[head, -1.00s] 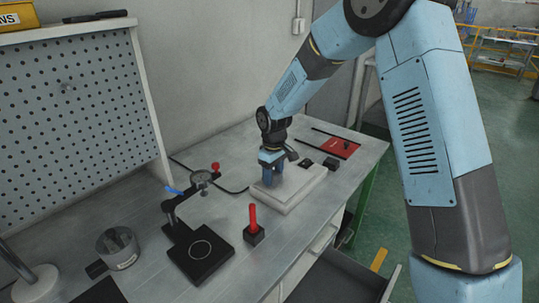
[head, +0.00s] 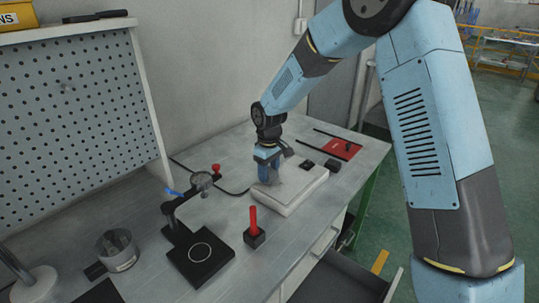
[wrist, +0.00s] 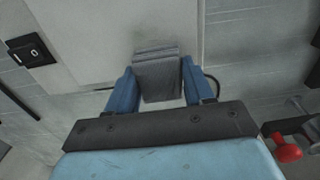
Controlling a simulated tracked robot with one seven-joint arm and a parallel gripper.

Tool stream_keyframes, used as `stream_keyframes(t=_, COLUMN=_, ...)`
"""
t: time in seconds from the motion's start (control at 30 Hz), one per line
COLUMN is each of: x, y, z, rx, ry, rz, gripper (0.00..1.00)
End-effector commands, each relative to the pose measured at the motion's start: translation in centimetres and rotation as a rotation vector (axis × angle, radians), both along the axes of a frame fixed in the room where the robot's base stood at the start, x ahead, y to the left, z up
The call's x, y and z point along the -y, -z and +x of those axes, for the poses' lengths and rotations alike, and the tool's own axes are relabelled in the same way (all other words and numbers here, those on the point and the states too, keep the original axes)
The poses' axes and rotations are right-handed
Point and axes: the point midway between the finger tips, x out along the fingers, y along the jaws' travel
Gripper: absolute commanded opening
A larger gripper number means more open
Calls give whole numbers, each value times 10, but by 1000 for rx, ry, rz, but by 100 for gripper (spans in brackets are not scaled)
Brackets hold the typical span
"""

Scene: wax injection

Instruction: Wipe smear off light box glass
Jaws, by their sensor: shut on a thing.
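The light box (head: 300,192) is a low, pale slab lying flat on the bench, seen at the middle right in the head view. Its pale top (wrist: 85,35) fills the upper left of the wrist view. My gripper (head: 268,178) points down over the box's left end. In the wrist view its blue fingers are shut on a folded grey cloth or pad (wrist: 158,75). The pad is over the pale top near its edge; I cannot tell whether it touches.
A black stand with a dial gauge (head: 201,181) and a block with a red handle (head: 254,226) stand left of the light box. A tin (head: 118,250) is farther left. A red plate (head: 340,148) lies behind the box. An open drawer (head: 335,280) juts out in front.

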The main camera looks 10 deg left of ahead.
Motion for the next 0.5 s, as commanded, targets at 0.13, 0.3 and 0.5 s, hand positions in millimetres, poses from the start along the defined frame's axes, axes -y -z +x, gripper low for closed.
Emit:
stream_keyframes(t=0.13, x=8, y=-13, z=5, rx=1, ry=14, rz=-1, gripper=3)
stream_keyframes(t=0.3, x=10, y=-29, z=6, rx=1, ry=18, rz=0, gripper=3)
stream_keyframes(t=0.5, x=11, y=-47, z=6, rx=1, ry=19, rz=-1, gripper=3)
